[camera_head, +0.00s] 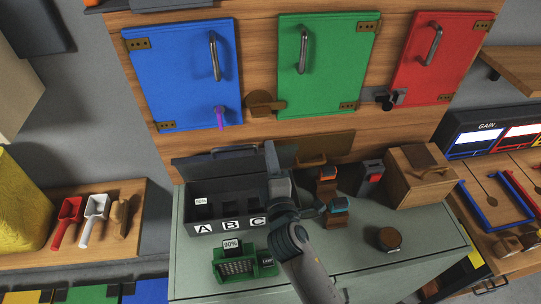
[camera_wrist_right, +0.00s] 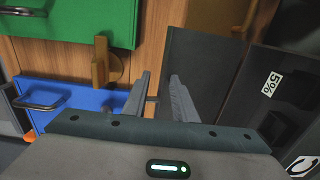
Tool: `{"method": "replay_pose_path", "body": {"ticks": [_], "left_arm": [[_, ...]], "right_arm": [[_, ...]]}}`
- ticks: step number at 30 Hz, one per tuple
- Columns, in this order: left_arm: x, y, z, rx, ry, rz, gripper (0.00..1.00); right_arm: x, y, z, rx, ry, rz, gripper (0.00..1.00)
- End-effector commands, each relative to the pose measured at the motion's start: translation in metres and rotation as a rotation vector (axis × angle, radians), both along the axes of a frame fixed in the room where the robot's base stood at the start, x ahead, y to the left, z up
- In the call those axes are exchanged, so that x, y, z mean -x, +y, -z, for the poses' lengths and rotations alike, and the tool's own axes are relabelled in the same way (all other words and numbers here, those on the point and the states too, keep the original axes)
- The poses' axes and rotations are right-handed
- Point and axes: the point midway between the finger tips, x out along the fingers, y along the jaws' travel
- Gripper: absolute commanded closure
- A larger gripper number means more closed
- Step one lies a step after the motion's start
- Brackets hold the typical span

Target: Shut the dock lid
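The dock is a dark box (camera_head: 207,211) on the grey-green cabinet top, its front marked A, B and C. Its lid (camera_head: 215,165) stands raised along the back edge, with a dark handle on top. In the right wrist view the lid is a dark panel (camera_wrist_right: 205,65) beside the fingers. My arm hides the dock's right end. My left gripper is out of view.
Blue (camera_head: 182,75), green (camera_head: 325,50) and red (camera_head: 440,55) doors are on the wall behind. A green charger (camera_head: 235,266) stands in front of the dock. Orange- and teal-topped tools (camera_head: 338,206) and a wooden box (camera_head: 420,178) stand to the right.

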Motion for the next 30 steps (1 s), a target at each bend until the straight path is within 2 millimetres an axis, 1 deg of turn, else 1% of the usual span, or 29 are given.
{"method": "replay_pose_path", "body": {"ticks": [8,21,30], "left_arm": [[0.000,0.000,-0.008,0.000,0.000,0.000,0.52],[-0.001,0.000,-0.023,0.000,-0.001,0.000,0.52],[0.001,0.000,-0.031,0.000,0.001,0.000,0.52]], "right_arm": [[0.013,-0.003,-0.006,0.000,0.000,0.000,0.75],[0.047,-0.009,-0.021,-0.002,-0.006,-0.001,0.75],[0.070,-0.014,-0.026,0.000,-0.001,-0.001,0.75]]}}
